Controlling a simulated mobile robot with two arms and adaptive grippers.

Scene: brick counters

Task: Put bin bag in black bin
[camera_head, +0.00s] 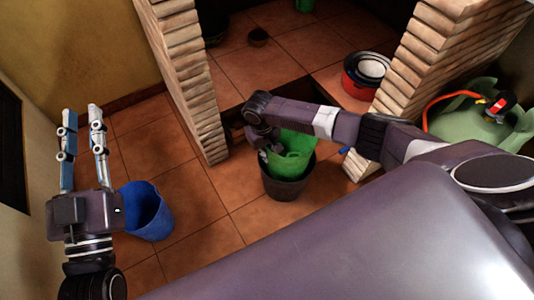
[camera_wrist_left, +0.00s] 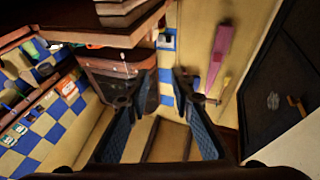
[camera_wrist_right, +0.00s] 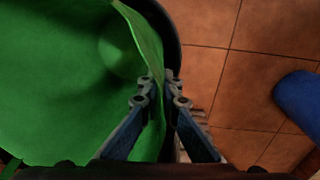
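The green bin bag (camera_head: 292,150) sits with its lower part inside the black bin (camera_head: 287,188) and its top standing above the rim. In the right wrist view the bag (camera_wrist_right: 60,80) fills the left side, and the bin's dark rim (camera_wrist_right: 165,20) curves behind it. My right gripper (camera_head: 262,140) is at the bag's left edge, above the bin. In its wrist view the edge of the bag runs between the fingers (camera_wrist_right: 160,90); they stand a little apart, and a firm hold is not clear. My left gripper (camera_head: 83,130) is open and empty, far left of the bin.
A blue bucket (camera_head: 146,211) stands on the tiled floor beside my left gripper. Brick pillars (camera_head: 182,70) flank the alcove behind the bin. A red pot (camera_head: 366,75) and a green gas bottle (camera_head: 475,115) stand to the right. Floor between bucket and bin is clear.

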